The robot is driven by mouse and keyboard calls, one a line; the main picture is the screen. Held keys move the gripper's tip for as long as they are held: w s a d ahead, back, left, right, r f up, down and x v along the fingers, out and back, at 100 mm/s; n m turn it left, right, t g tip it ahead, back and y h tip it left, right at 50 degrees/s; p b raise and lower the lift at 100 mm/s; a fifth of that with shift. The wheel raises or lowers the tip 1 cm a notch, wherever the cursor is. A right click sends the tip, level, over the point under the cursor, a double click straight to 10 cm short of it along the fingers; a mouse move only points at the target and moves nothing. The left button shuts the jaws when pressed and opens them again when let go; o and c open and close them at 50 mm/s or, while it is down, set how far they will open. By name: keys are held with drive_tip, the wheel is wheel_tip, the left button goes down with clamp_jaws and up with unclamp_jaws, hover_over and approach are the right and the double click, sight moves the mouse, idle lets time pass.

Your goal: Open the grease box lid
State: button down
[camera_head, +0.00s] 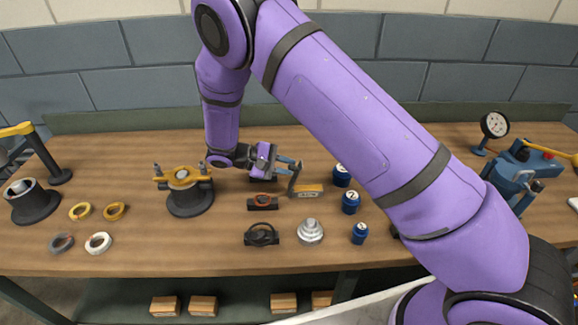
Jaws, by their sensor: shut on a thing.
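The grease box (310,189) is a small tan box with a pale label, on the middle of the workbench. Its lid (295,178) stands raised at a steep angle at the box's left end. My gripper (297,165) reaches in from the left and is shut on the upper part of the lid. The fingers are small in this view, so the exact contact is hard to see. The inside of the box cannot be made out.
Blue numbered jars (351,202) stand close on the right. A clamp fixture (190,198) stands left, a blue vice (513,178) right.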

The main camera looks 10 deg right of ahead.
idle(0.4)
drive_tip(key=c, duration=1)
unclamp_jaws()
drive_tip(key=v, duration=1.1)
drive_tip(key=shift+f, duration=0.1)
drive_tip(key=shift+d, duration=0.1)
